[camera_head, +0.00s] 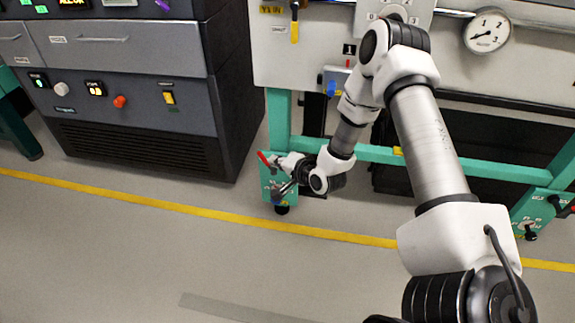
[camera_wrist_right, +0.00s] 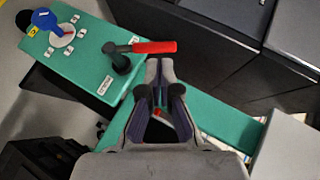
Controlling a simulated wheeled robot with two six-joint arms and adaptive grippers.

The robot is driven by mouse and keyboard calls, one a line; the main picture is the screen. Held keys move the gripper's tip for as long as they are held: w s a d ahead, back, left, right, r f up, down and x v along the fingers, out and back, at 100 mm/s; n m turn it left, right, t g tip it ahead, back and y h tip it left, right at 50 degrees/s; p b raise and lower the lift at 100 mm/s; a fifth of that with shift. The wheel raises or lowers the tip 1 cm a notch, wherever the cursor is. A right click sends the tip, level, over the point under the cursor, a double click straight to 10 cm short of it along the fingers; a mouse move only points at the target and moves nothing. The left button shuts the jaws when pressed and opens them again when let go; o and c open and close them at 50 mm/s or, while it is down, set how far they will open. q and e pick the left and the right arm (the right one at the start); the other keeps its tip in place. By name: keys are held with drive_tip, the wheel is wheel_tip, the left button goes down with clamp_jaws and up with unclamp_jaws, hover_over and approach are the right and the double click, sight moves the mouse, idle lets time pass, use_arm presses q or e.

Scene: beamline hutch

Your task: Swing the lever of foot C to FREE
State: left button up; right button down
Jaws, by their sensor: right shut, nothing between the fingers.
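A green foot panel (camera_head: 268,184) is on the leg at the left end of the bench; it also fills the upper left of the right wrist view (camera_wrist_right: 85,60). Its lever has a black pivot and a red handle (camera_wrist_right: 153,47), which points up and left in the head view (camera_head: 264,158). My right gripper (camera_head: 280,188) is beside the lever, shut and empty. In the wrist view its fingertips (camera_wrist_right: 160,66) lie just below the red handle; contact is unclear. My left gripper is out of view.
The panel has a blue knob (camera_wrist_right: 43,19) on a white dial. Another green foot panel (camera_head: 533,208) is at the far right. A dark cabinet (camera_head: 150,120) stands left of the bench. The floor in front, with a yellow line (camera_head: 190,207), is clear.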

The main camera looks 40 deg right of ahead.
sight(264, 158)
drive_tip(key=b+x, duration=0.1)
drive_tip(key=x, duration=0.2)
drive_tip(key=shift+f, duration=0.15)
drive_tip(key=shift+w+f, duration=0.1)
drive_tip(key=shift+w, duration=0.35)
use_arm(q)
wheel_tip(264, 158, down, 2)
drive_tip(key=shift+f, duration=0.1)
